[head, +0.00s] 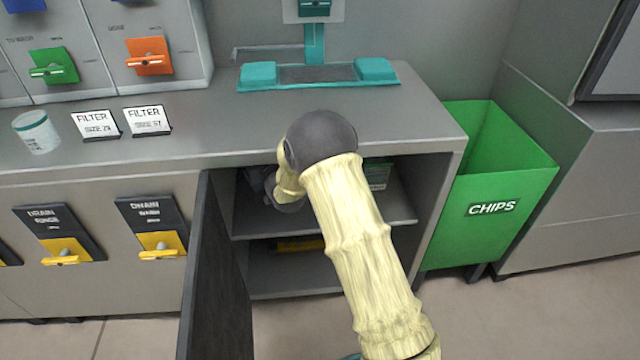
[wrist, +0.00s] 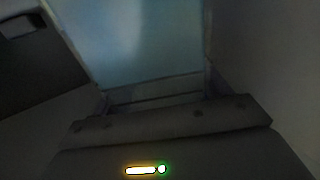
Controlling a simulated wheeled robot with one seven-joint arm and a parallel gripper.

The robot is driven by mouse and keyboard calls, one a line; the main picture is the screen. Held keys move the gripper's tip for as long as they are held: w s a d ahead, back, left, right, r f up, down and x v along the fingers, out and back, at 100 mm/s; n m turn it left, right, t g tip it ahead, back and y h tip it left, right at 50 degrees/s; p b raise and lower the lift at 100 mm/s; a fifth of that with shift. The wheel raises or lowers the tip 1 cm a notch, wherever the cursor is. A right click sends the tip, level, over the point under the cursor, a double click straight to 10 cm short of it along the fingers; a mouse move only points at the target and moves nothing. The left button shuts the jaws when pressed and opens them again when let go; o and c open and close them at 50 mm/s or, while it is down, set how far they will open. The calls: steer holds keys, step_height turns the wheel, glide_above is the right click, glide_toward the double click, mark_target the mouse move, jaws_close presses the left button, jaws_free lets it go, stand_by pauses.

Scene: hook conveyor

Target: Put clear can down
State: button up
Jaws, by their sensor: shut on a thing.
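My gripper (head: 262,185) is inside the open cabinet (head: 440,200), at the left of its upper compartment, mostly hidden by my arm and the counter edge. In the wrist view a pale blue, see-through surface (wrist: 140,45) fills the upper middle, close in front of my gripper. It looks like the clear can, held in the shut jaws. The can cannot be made out in the head view. The upper shelf (head: 400,208) lies under my gripper; whether the can touches it is not visible.
The dark cabinet door (head: 215,290) stands open at the left. A greenish box (head: 378,173) is on the upper shelf at the right, and a yellow item (head: 300,244) on the lower level. A green chips bin (head: 500,160) stands right. A white jar (head: 37,132) is on the counter.

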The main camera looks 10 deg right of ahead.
steer(key=shift+r, duration=0.15)
step_height(320, 180, down, 6)
steer(key=shift+s+a+r+b, duration=0.1)
steer(key=shift+r+b, duration=0.05)
steer(key=shift+b, duration=0.95)
steer(key=shift+f, duration=0.3)
steer(key=shift+f+b, duration=0.75)
steer(key=shift+f, duration=1.1)
steer(key=shift+f, duration=0.1)
steer(key=o, duration=2)
steer(key=shift+f, duration=0.1)
steer(key=shift+o, duration=0.2)
steer(key=shift+s, duration=0.1)
steer(key=p+v, duration=0.2)
steer(key=v, duration=1)
steer(key=shift+p, duration=0.4)
